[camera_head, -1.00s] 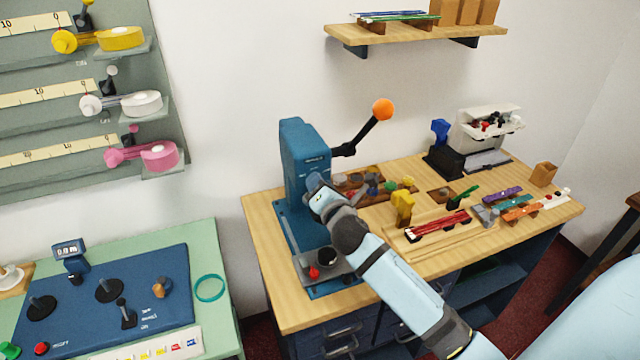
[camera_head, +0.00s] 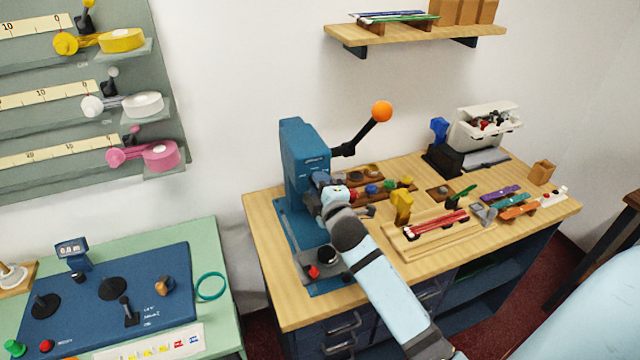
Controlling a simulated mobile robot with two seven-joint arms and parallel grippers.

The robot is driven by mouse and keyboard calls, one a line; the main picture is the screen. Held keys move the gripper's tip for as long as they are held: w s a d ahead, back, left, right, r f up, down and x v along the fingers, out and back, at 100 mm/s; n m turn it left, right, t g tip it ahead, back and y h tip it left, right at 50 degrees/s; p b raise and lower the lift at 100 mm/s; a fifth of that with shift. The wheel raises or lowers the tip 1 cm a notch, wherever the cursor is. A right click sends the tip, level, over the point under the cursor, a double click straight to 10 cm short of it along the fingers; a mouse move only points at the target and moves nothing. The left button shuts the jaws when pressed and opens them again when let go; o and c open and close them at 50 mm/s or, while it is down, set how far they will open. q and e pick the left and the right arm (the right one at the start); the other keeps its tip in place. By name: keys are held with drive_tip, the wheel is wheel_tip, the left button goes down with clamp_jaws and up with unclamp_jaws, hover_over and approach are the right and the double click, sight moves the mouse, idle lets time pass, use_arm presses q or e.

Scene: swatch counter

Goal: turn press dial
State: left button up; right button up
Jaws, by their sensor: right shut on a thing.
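The blue press (camera_head: 303,160) stands on the left part of the wooden counter, with a lever ending in an orange ball (camera_head: 382,111) raised to the right. My right gripper (camera_head: 322,186) is at the front of the press, shut on a small part that I take to be the press dial. The jaws and my wrist hide the dial itself. A grey plate with a black knob and a red button (camera_head: 314,272) sits on the press base, below and left of my forearm. My left gripper is not in view.
A wooden tray (camera_head: 372,187) with small coloured parts lies right of the gripper. A yellow block (camera_head: 402,206) and a rack with red strips (camera_head: 437,225) are near my forearm. The green bench (camera_head: 217,318) with a blue panel stands at the left.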

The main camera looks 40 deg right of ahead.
use_arm(q)
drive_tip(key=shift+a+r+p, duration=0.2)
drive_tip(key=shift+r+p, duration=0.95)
drive_tip(key=shift+p, duration=0.05)
use_arm(e)
drive_tip(key=m, duration=0.9)
drive_tip(key=shift+m, duration=0.4)
drive_tip(key=o, duration=0.9)
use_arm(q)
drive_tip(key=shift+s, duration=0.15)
use_arm(e)
drive_tip(key=shift+s+f, duration=0.1)
